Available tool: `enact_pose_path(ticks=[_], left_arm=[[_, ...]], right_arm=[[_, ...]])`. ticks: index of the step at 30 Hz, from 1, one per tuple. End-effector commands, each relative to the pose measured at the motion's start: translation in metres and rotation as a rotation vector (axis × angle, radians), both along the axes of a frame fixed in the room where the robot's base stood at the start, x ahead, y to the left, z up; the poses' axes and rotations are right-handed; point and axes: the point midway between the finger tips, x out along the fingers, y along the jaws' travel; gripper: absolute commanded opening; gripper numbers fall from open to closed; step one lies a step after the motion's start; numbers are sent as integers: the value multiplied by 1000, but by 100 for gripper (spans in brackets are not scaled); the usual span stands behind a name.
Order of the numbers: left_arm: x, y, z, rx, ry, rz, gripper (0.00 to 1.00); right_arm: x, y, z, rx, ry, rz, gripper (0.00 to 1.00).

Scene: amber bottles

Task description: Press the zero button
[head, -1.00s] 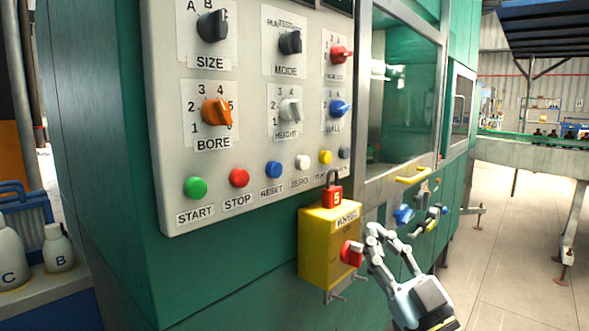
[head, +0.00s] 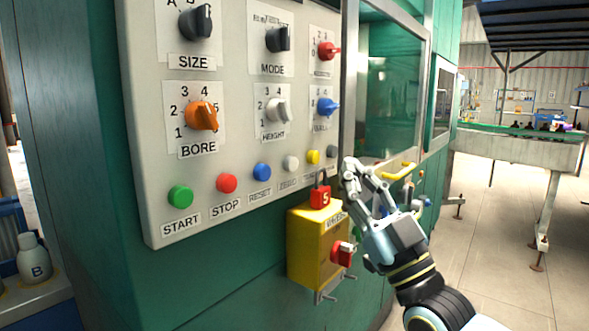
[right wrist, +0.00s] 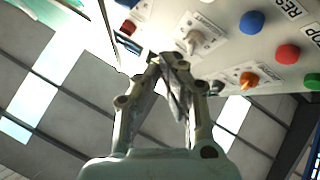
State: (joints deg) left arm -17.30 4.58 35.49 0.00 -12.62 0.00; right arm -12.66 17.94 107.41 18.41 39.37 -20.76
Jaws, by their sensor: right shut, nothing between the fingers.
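The zero button is the white round button (head: 291,163) in the bottom row of the grey panel, in the head view. It sits between the blue reset button (head: 262,172) and a yellow button (head: 313,157), above a partly readable ZERO label. My right gripper (head: 350,167) is shut and empty. In the picture its fingertips are to the right of the zero button, beside the panel's lower right corner; the exact gap is unclear. In the right wrist view the shut fingers (right wrist: 166,60) point towards the panel; I cannot make out the zero button there. My left gripper is not in view.
A yellow box (head: 315,245) with a red knob (head: 342,253) and a red padlock (head: 320,196) projects below the buttons. A yellow handle (head: 399,172) is beyond my gripper. Red (head: 227,183) and green (head: 180,196) buttons are further left.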

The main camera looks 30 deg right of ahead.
Motion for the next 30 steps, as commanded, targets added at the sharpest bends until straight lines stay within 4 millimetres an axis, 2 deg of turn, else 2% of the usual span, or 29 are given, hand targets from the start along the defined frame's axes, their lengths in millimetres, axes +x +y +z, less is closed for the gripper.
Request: enact_pose_path(ticks=[1,9,15,21,30], left_arm=[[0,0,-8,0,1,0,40],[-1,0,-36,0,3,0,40],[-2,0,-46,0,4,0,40],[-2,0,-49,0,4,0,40],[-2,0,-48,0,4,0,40]], right_arm=[[6,3,-3,1,-5,-1,0],[42,18,-4,2,-3,-1,0],[61,25,-2,2,-2,0,0],[68,28,-1,1,0,0,0],[69,28,0,0,0,0,0]])
